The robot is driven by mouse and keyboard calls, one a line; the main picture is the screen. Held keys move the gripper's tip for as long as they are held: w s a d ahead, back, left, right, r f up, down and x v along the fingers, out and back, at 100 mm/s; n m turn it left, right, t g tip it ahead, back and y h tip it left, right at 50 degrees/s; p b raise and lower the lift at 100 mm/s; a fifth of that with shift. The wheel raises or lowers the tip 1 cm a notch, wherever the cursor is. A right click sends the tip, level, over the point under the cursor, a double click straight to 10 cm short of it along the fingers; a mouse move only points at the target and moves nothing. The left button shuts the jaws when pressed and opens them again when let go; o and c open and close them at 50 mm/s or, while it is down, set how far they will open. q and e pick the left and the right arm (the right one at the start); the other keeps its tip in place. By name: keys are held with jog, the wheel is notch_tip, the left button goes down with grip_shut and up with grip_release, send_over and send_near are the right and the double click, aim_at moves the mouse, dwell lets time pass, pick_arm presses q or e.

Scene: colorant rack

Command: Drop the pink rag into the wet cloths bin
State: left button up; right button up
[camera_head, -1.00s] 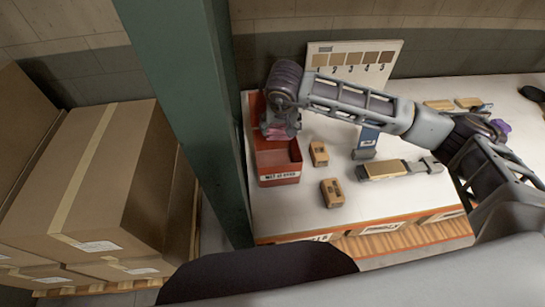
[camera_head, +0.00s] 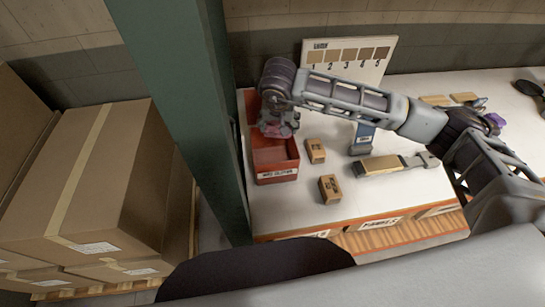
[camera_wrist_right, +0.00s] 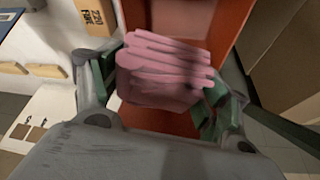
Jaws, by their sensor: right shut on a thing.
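The pink rag (camera_wrist_right: 165,68) is a folded, ridged bundle between the green-padded fingers of my right gripper (camera_wrist_right: 160,90) in the right wrist view. The gripper is shut on it. The wet cloths bin (camera_head: 275,160) is a red open box with a white label on its front, at the left end of the table. In the head view my right gripper (camera_head: 278,124) is over the bin, and the rag is mostly hidden by it. In the wrist view the bin's red inside (camera_wrist_right: 200,25) shows behind and below the rag. My left gripper is not in view.
A green post (camera_head: 190,110) stands close to the bin's left. Two small tan boxes (camera_head: 316,151) (camera_head: 330,189) stand to its right, with a flat brush-like tool (camera_head: 395,165) beyond. A numbered board (camera_head: 345,60) stands behind. Stacked cartons (camera_head: 90,190) are at far left.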

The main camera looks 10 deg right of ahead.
jog(key=shift+f, duration=0.15)
jog(key=shift+f+b, duration=0.55)
jog(key=shift+f, duration=2.35)
jog(key=o, duration=1.1)
jog(key=shift+o, duration=0.2)
jog(key=shift+r, duration=0.2)
jog(key=v, duration=1.1)
jog(key=shift+s+r, duration=0.25)
jog(key=shift+s, duration=0.1)
